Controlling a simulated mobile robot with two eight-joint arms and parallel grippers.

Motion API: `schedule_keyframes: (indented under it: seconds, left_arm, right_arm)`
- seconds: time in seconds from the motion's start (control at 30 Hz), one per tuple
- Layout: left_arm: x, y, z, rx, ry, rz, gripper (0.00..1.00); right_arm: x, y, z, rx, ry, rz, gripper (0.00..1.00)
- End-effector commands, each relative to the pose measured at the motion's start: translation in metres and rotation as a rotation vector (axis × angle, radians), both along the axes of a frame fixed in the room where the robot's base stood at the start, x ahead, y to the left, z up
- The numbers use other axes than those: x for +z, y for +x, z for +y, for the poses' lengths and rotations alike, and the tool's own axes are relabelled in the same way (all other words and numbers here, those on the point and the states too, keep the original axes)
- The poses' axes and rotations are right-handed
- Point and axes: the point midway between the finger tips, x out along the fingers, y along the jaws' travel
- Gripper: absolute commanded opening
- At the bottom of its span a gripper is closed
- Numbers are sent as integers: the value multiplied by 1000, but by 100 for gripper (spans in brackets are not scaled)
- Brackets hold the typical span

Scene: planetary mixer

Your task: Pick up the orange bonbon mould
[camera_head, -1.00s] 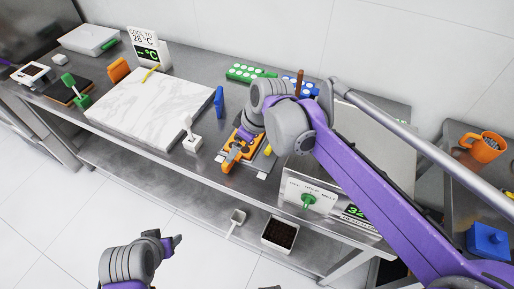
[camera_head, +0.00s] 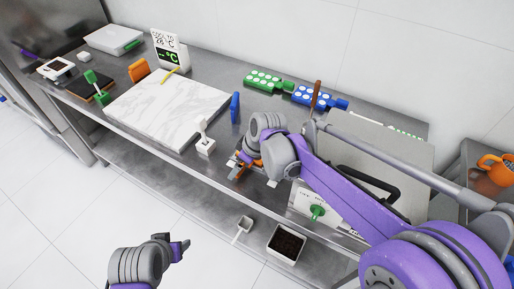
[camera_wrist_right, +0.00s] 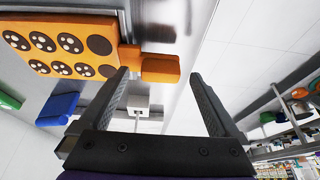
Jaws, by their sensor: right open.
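The orange bonbon mould (camera_head: 237,172) lies near the front edge of the steel bench, mostly hidden by my right arm in the head view. In the right wrist view the orange mould (camera_wrist_right: 62,45) fills the upper left, with round dark cavities with white specks. Its plain orange handle (camera_wrist_right: 160,68) shows at the open fingertips; I cannot tell whether it is between them or just beyond. My right gripper (camera_wrist_right: 160,75) is open and not closed on anything. My left gripper (camera_head: 183,246) hangs in front of the bench, away from the mould; its jaw state is unclear.
A white marble slab (camera_head: 165,108) lies left of the mould, with a white-handled tool (camera_head: 205,143) between them. A grey machine with a green knob (camera_head: 317,212) stands to the right. Green (camera_head: 268,80) and blue (camera_head: 314,97) moulds lie behind.

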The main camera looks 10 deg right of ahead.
Motion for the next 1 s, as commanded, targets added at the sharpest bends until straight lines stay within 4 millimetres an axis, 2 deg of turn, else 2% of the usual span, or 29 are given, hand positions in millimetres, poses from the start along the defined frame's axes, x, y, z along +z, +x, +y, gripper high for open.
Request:
schedule_keyframes:
  seconds: [0.1,0.3,0.83,1.0]
  left_arm:
    - [-1,0,0,0,0,0,59]
    - [0,0,0,0,0,0,59]
    - [0,0,0,0,0,0,59]
    - [0,0,0,0,0,0,59]
  right_arm:
    - [-6,1,2,0,0,0,98]
    - [-6,1,2,0,0,0,98]
    - [-6,1,2,-1,0,0,2]
    - [-6,1,2,0,-1,-1,0]
